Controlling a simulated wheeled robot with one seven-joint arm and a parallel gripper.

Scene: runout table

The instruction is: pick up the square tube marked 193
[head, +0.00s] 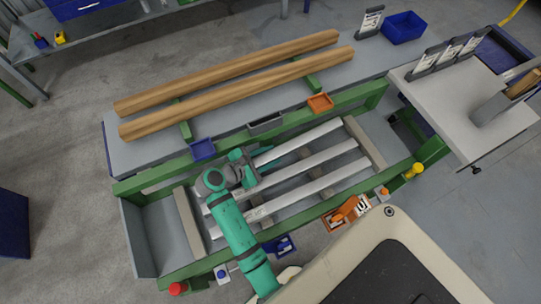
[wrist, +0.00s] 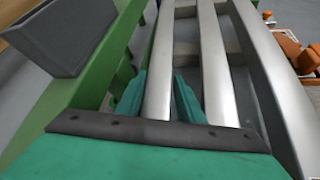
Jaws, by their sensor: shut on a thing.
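Three pale square metal tubes lie side by side across the green-framed runout table. My gripper (head: 244,168) is at the far tube (head: 300,142), towards that tube's left part. In the wrist view my gripper (wrist: 159,98) has one teal finger on each side of this tube (wrist: 164,75) and is shut on it. The middle tube (head: 312,168) and the near tube (head: 318,185) lie apart from it, to its right in the wrist view. No number is readable on any tube, so I cannot tell which is 193. Part of the held tube is hidden by my gripper.
Grey crossbars (head: 365,143) run under the tubes. Small blue (head: 202,149), grey (head: 265,122) and orange (head: 320,103) trays sit along the far green rail (head: 240,139). Two wooden beams (head: 235,85) lie behind. A grey side table (head: 465,115) stands right.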

